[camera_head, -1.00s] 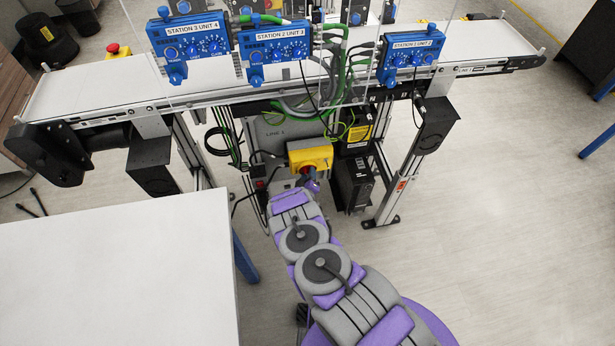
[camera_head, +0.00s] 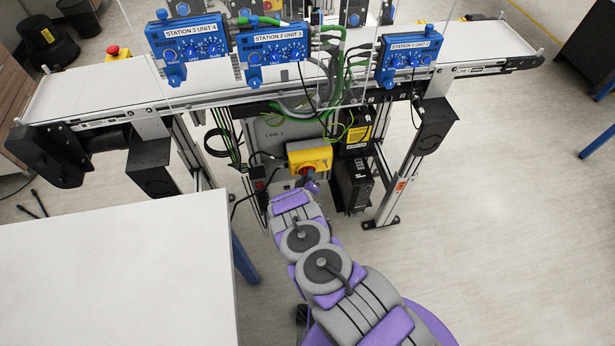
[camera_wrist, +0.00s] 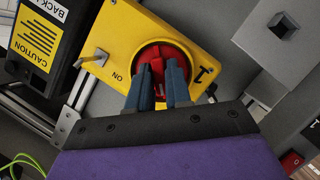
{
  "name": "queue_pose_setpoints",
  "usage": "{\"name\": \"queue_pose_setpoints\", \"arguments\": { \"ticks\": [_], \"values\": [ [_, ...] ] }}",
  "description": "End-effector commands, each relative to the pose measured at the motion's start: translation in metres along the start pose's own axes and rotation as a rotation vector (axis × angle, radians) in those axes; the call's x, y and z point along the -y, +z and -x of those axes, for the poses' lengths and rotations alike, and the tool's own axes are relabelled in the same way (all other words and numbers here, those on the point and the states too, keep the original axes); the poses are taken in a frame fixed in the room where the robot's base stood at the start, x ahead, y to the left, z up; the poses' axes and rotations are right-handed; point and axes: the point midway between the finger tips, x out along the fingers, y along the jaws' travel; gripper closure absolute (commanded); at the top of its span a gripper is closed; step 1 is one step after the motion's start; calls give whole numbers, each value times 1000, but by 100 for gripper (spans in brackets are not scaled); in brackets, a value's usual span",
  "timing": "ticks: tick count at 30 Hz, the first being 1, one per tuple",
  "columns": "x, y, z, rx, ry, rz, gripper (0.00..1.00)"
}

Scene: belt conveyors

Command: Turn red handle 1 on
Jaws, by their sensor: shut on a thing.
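The red handle 1 (camera_wrist: 157,68) is a red rotary knob on a yellow switch box (camera_wrist: 191,23) in the wrist view. The box carries an "ON" mark and a "1". My gripper (camera_wrist: 158,88) is shut on the red handle, with one blue-grey finger on each side of its grip. In the head view the yellow box (camera_head: 310,158) is mounted under the conveyor, and my gripper (camera_head: 311,184) reaches its front. The red handle is mostly hidden there by my arm.
A conveyor (camera_head: 110,85) with blue station units (camera_head: 188,48) runs above the box. Green and black cables (camera_head: 220,140) hang to the left. A black box with a caution label (camera_wrist: 42,35) sits beside the switch. A white table (camera_head: 110,270) stands at the front left.

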Motion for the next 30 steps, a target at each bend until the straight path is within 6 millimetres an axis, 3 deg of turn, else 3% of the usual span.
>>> {"name": "queue_pose_setpoints", "arguments": {
  "ticks": [14,30],
  "values": [
    [0,1,0,4,-46,-97,100],
    [-4,4,0,8,-222,-533,100]
  ]
}}
